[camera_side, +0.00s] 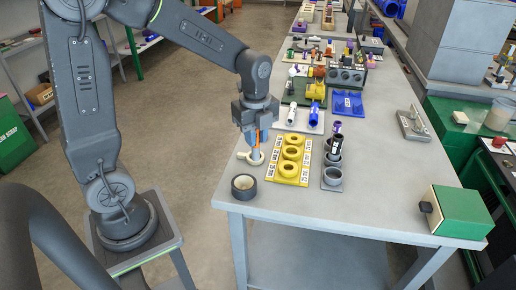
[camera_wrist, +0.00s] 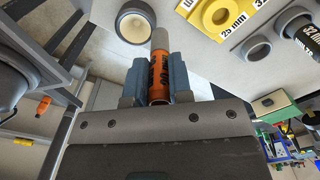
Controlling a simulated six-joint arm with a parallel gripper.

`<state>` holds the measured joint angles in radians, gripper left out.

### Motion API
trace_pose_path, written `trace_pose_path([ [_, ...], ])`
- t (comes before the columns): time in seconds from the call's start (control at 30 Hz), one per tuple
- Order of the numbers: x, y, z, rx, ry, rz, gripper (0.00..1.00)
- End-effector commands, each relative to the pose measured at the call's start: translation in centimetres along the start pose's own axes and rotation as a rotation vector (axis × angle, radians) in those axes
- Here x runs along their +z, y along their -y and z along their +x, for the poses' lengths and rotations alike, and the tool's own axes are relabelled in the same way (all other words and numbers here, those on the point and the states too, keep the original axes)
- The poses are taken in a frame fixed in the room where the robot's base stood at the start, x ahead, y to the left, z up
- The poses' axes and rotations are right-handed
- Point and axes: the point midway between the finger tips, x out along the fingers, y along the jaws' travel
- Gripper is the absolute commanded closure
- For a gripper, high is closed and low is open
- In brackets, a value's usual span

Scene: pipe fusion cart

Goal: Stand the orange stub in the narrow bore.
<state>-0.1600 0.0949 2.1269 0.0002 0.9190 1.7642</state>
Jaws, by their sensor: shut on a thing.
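The orange stub (camera_side: 257,137) is a slim tube with dark lettering and a grey lower end. My gripper (camera_side: 256,128) is shut on it and holds it roughly upright, grey end down. Which hole is the narrow bore is unclear.
A black tape roll (camera_side: 244,187) lies near the table's front left edge. A grey holder (camera_side: 332,185) right of the yellow block has an empty front socket and a dark tube behind. A green box (camera_side: 460,212) stands front right. The front middle of the table is clear.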

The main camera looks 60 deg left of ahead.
Motion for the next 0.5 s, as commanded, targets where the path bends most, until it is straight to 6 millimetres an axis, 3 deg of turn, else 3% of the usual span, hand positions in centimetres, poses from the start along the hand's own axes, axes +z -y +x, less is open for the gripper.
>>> trace_pose_path([
  [0.2, 2.8, 7.8, -1.1, 0.003, -0.001, -0.012, 1.00],
  [0.5, 6.6, 16.0, -1.4, 0.003, -0.001, -0.024, 1.00],
])
